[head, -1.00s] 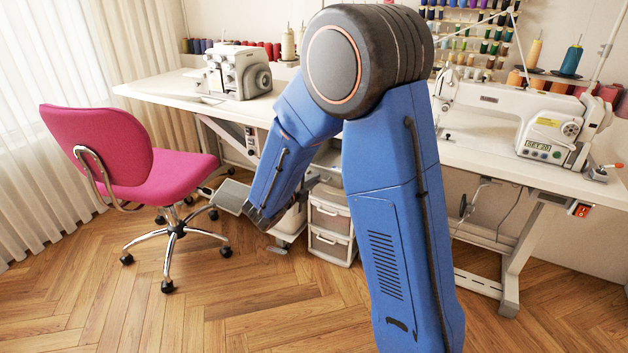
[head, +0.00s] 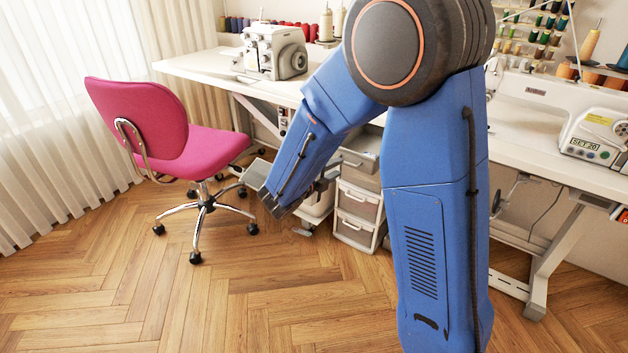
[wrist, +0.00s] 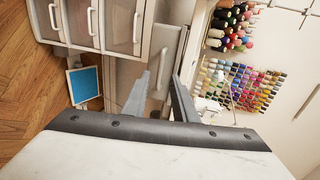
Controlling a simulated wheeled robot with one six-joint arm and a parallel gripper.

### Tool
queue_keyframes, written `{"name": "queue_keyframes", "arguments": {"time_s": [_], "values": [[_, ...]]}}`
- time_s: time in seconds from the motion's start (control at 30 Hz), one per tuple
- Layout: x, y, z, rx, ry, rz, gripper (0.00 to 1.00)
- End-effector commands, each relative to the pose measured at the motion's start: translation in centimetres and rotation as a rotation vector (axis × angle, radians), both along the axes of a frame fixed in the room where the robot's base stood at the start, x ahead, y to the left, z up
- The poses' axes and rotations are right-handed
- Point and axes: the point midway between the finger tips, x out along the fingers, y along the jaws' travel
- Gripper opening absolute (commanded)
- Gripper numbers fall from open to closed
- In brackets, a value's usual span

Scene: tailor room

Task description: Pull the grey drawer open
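The grey drawer (wrist: 151,53) is in the wrist view, beyond my fingers, with a pale bar handle (wrist: 159,68) on its front. This view is turned on its side. My gripper (wrist: 160,82) is open, its two fingers apart, with the handle showing between the fingertips. I cannot tell whether the fingers touch it or how far off it is. In the head view, the grey drawer (head: 361,163) is at the top of the drawer unit, partly hidden behind my arm. There my gripper (head: 272,207) hangs low, left of the unit.
Translucent drawers (head: 356,202) with pale handles sit below the grey one. A pink chair (head: 150,125) stands at left. The white sewing table (head: 530,135) runs above, its leg (head: 545,265) at right. Thread spools (wrist: 245,90) hang on the wall. The front wooden floor is clear.

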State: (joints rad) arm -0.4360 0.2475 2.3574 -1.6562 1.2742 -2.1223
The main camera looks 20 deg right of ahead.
Motion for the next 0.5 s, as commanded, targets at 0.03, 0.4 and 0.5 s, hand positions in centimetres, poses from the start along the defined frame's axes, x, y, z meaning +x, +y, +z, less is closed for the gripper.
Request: {"name": "queue_keyframes", "arguments": {"time_s": [0.03,0.4,0.5], "values": [[-0.5,0.8,0.2,0.002,-0.001,0.004,0.26],[-4.0,5.2,1.4,0.001,0.0,0.004,0.26],[-4.9,6.4,1.7,0.001,-0.001,0.004,0.26]]}}
